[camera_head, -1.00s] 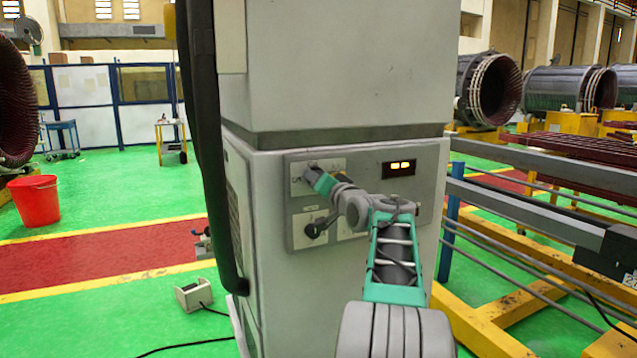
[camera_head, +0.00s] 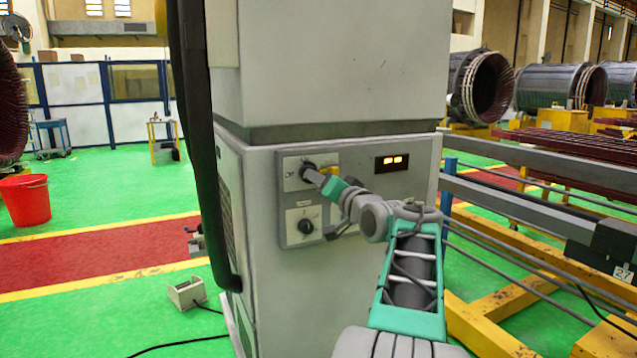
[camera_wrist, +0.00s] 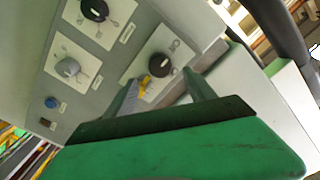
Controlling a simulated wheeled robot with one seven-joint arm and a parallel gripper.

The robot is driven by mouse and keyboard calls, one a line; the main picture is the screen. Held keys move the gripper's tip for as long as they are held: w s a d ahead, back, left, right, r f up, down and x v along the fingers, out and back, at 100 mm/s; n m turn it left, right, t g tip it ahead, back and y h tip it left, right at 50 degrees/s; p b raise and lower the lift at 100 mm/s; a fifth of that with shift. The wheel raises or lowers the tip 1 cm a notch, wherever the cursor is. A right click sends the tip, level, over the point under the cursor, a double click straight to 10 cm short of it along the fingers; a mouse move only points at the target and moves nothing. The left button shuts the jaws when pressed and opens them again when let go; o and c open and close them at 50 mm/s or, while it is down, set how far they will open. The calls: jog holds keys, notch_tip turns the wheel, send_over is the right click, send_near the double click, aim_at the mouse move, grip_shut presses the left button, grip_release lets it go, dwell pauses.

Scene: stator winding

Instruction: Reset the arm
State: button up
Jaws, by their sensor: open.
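My gripper (camera_head: 318,180) is at the upper left of the grey control panel (camera_head: 291,245) on the cabinet front. My arm reaches up to it from the lower right. In the wrist view my gripper (camera_wrist: 160,80) is open. Its fingers point at the panel, and a dark round knob (camera_wrist: 161,65) with a yellow tag (camera_wrist: 145,82) shows between and beyond them. Nothing is seen held. In the head view that knob (camera_head: 307,170) is just off the fingertips; whether they touch is unclear. A lower knob (camera_head: 305,226) is in plain view.
The tall grey cabinet (camera_head: 330,80) fills the middle. A thick black hose (camera_head: 195,120) runs down its left side. A grey rail and yellow frame (camera_head: 480,325) stand close on the right. A red bucket (camera_head: 25,200) and a small box (camera_head: 187,293) sit on the green floor at left.

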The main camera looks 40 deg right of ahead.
jog(key=shift+a, duration=0.1)
jog(key=a+f+n+g+y+p, duration=0.25)
jog(key=a+f+p, duration=0.2)
jog(key=a, duration=0.85)
jog(key=a+f+n+g+y+p, duration=0.2)
jog(key=a+f+n+g+p, duration=0.3)
jog(key=a, duration=0.8)
jog(key=s+a+f+n+g+p, duration=0.1)
jog(key=s+a+f+g+p, duration=0.2)
jog(key=s+a, duration=0.4)
jog(key=s+a+f+n+g+p, duration=0.2)
jog(key=s+a, duration=0.5)
jog(key=s, duration=0.5)
notch_tip(320, 180, down, 4)
jog(key=shift+s+r+g+p, duration=0.2)
jog(key=shift+s+g+p, duration=0.15)
jog(key=shift+g+p, duration=0.6)
